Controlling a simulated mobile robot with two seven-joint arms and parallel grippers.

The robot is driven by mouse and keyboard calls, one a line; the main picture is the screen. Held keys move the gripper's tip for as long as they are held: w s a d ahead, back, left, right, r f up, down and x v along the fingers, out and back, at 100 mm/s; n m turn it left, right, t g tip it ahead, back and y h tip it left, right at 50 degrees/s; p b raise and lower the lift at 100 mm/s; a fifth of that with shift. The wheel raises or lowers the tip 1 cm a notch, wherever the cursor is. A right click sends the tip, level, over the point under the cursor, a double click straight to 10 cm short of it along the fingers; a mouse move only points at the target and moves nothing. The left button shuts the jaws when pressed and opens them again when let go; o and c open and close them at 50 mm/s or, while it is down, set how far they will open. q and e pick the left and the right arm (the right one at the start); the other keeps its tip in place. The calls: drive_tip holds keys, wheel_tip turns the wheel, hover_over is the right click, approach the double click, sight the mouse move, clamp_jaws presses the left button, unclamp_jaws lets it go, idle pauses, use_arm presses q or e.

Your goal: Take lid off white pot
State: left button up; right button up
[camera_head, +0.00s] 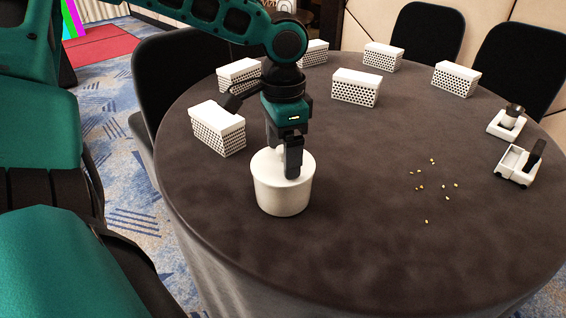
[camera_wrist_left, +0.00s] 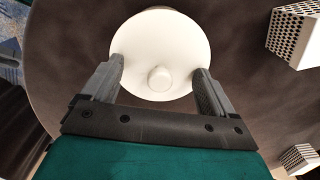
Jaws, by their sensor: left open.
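The white pot (camera_head: 283,197) stands upright on the round table, left of its middle. My left gripper (camera_head: 292,174) points down over the lid. In the left wrist view my left gripper (camera_wrist_left: 158,82) is open, its fingers on either side of the knob with clear gaps. I cannot tell whether the fingertips touch the lid.
Several white perforated boxes (camera_head: 355,92) stand on the dark tablecloth (camera_head: 350,240), one (camera_head: 218,135) close behind the pot at left. Small yellow pieces (camera_head: 445,198) lie scattered to the right. Two small white carts (camera_head: 515,170) stand at the right edge. Black chairs (camera_head: 428,35) surround the table.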

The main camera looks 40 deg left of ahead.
use_arm(q)
drive_tip(key=shift+s+f, duration=0.1)
drive_tip(key=shift+s, duration=0.05)
drive_tip(key=c, duration=1.5)
clamp_jaws()
